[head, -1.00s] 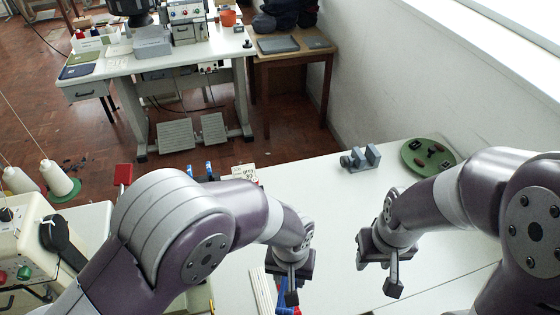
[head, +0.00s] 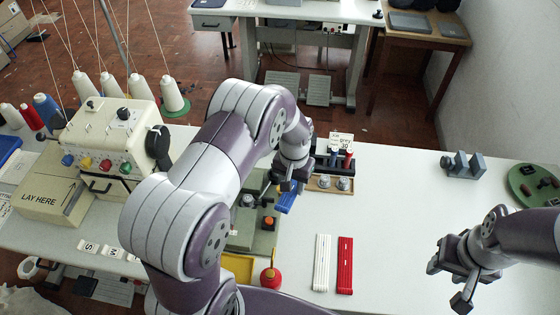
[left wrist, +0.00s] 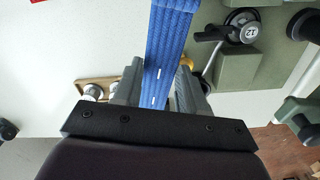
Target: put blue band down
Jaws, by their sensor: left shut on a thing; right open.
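The blue band (head: 288,199) hangs from my left gripper (head: 292,178), near the green buttonhole machine (head: 243,240). A white band (head: 321,262) and a red band (head: 345,265) lie side by side on the table, apart from the gripper. My right gripper (head: 462,280) is open and empty above the table at the right. Whether the blue band touches anything below is hard to tell.
A dark rack with a card (head: 341,142) and a wooden tray with metal pieces (head: 333,184) stand behind the bands. A yellow tray (head: 238,267) and red pincushion (head: 270,278) are in front of the machine. The table right of the red band (head: 390,220) is clear.

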